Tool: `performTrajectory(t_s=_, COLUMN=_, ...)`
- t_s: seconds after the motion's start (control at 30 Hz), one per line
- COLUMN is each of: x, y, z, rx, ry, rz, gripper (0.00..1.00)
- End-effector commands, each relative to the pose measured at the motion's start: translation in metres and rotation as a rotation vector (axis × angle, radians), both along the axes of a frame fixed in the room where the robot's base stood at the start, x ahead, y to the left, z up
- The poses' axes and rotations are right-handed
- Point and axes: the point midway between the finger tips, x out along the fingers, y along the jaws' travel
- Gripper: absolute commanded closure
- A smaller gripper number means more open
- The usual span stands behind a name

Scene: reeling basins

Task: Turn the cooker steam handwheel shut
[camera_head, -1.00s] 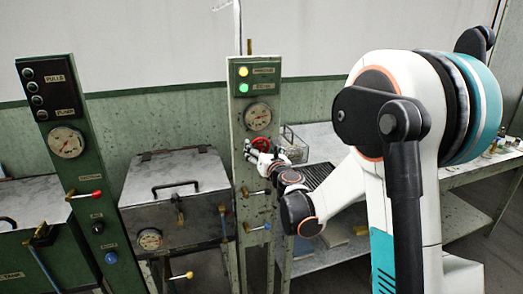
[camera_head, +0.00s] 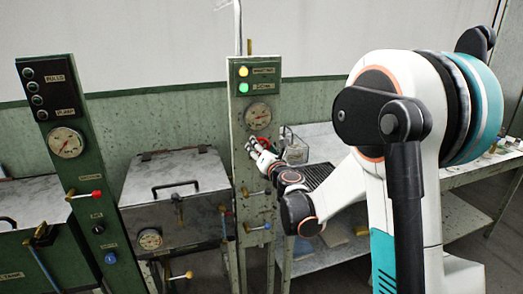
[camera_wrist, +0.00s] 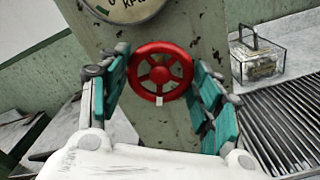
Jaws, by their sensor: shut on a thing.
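The red steam handwheel (camera_wrist: 160,74) sits on the green cooker post, below a round gauge. In the wrist view it has a round rim, spokes and a small pale tag at its lower edge. My gripper (camera_wrist: 160,66) has its teal-padded fingers on the left and right of the wheel, shut on it; the exact contact at the rim is hard to see. In the head view my gripper (camera_head: 260,154) is at the post and hides most of the wheel.
The green post (camera_head: 240,128) carries the gauge (camera_head: 258,116), a yellow and a green lamp, and red and blue valve levers lower down. A lidded metal basin (camera_head: 172,196) stands left of it.

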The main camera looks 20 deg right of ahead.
Motion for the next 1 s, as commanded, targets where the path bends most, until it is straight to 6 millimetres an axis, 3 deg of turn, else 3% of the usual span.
performTrajectory(t_s=1.0, x=0.0004, y=0.0003, z=0.001, rx=0.966, ry=0.0, rz=0.0, gripper=0.65)
